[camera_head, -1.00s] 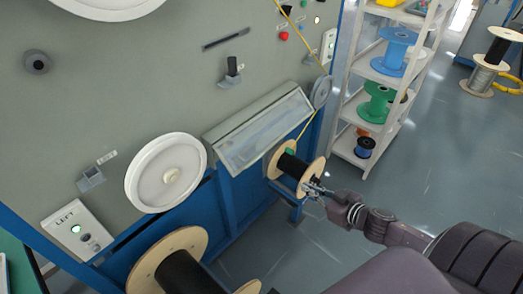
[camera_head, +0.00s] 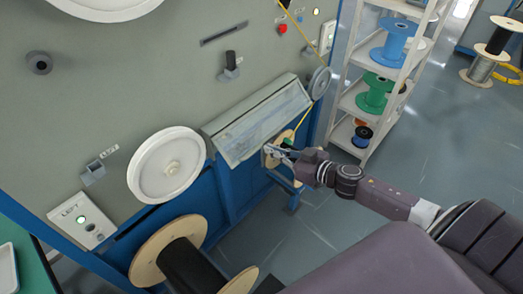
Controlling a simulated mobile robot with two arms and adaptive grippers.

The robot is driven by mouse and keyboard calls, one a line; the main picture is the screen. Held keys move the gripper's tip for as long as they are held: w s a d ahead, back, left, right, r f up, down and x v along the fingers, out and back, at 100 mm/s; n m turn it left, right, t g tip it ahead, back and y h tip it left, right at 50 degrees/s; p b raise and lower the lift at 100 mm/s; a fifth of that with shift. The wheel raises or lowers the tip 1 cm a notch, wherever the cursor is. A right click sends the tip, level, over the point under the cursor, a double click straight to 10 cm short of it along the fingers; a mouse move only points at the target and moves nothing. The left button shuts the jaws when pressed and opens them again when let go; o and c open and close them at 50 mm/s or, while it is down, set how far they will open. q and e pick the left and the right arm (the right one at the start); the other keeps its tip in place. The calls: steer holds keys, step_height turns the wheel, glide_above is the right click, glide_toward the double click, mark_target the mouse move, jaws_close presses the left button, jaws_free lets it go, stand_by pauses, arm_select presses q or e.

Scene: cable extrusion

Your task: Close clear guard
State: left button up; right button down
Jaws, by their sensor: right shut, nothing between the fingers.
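The clear guard (camera_head: 262,122) is a long, translucent slanted panel in a pale frame on the front of the grey machine. It hangs out from the panel face, above a wooden-flanged spool (camera_head: 283,140). My right gripper (camera_head: 270,150) is shut and empty, just below the guard's lower front edge near its right half. I cannot tell whether the fingertips touch the guard. The gripper and guard hide much of the spool. My left gripper is not in view.
A white wheel (camera_head: 166,168) is left of the guard, and a small grey pulley (camera_head: 319,83) is at its right end. A yellow cable (camera_head: 302,118) runs down by the pulley. A larger black-cored spool (camera_head: 185,262) stands below. A shelf rack (camera_head: 347,100) stands right; the floor between is clear.

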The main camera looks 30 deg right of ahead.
steer(key=w+a+f, duration=0.1)
steer(key=w+f, duration=0.3)
steer(key=shift+w+a, duration=0.15)
steer(key=shift+a, duration=0.15)
steer(key=shift+f, duration=0.1)
